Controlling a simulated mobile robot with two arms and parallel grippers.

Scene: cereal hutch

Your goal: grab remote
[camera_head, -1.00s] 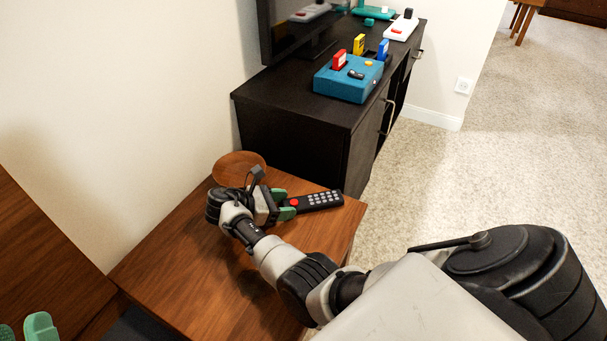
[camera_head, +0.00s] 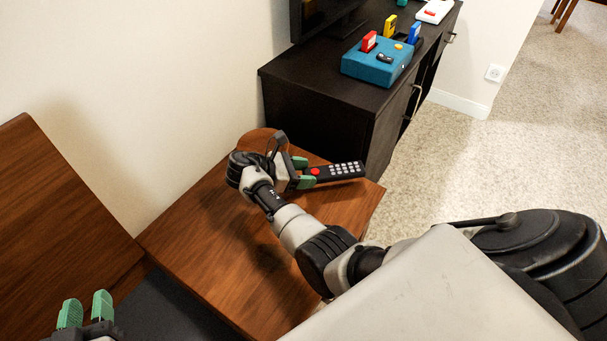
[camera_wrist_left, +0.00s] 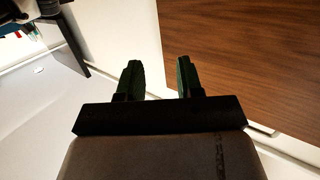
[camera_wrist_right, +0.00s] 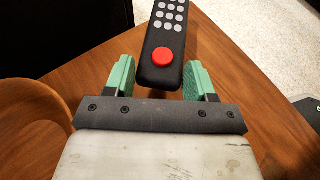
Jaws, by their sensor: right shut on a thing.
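The black remote (camera_head: 338,171) has grey buttons and a red button. In the head view it extends to the right from my right gripper (camera_head: 303,172), above the wooden table. In the right wrist view the red-button end of the remote (camera_wrist_right: 164,62) lies between the green fingers of my right gripper (camera_wrist_right: 160,78), which is shut on it. My left gripper (camera_head: 85,310) is at the lower left of the head view, away from the remote. In the left wrist view, my left gripper (camera_wrist_left: 159,80) has its fingers apart with nothing between them.
The wooden table (camera_head: 205,240) has a round wooden piece (camera_head: 256,141) at its far corner. A dark cabinet (camera_head: 320,115) stands behind, with a blue box (camera_head: 376,64) on top. A wooden panel (camera_head: 60,210) is at the left. Carpet is open at the right.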

